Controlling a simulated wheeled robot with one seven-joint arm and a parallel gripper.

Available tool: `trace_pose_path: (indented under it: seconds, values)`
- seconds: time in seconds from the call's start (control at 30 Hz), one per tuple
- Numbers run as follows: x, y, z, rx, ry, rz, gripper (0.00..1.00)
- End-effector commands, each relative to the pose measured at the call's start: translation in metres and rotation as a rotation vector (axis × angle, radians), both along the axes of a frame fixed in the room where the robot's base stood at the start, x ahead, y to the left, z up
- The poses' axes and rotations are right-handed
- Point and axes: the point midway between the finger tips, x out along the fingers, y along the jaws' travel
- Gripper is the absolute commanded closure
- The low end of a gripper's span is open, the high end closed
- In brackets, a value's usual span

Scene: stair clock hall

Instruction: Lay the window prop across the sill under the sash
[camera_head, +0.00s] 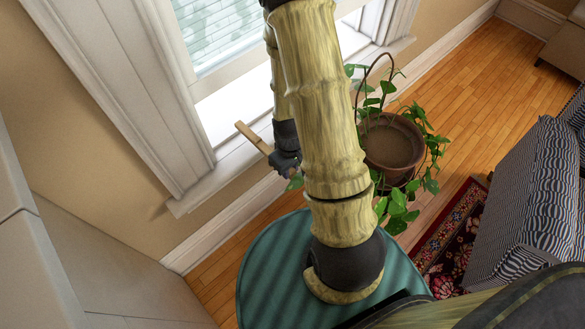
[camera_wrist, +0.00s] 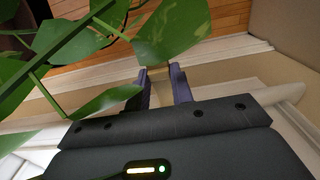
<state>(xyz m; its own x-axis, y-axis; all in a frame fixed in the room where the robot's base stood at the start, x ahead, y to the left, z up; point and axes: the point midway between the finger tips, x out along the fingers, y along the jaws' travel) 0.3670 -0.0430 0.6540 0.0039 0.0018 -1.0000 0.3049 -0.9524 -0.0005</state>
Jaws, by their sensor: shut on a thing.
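The window prop (camera_head: 252,136) is a light wooden stick. My gripper (camera_head: 281,160) is shut on its near end in the head view, and the free end points up and left over the white sill (camera_head: 207,182). I cannot tell whether the prop touches the sill. The sash (camera_head: 231,70) is raised, with a bright gap below it. My arm hides the middle of the window and part of the sill. In the wrist view my gripper's two dark fingers (camera_wrist: 163,73) show, with leaves partly in front; the prop is hard to make out there.
A potted plant (camera_head: 392,148) with trailing leaves stands right of my arm, its leaves close to my gripper. A striped sofa (camera_head: 525,200) and patterned rug (camera_head: 456,232) are at the right. Wooden floor (camera_head: 480,90) is clear beyond the plant.

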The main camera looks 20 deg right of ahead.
Motion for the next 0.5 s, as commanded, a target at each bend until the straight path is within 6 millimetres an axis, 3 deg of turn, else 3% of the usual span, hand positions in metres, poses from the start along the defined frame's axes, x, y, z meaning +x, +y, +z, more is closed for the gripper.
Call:
trace_pose_path:
  seconds: [0.5]
  values:
    - [0.028, 0.009, -0.004, -0.001, -0.001, 0.0, 1.0]
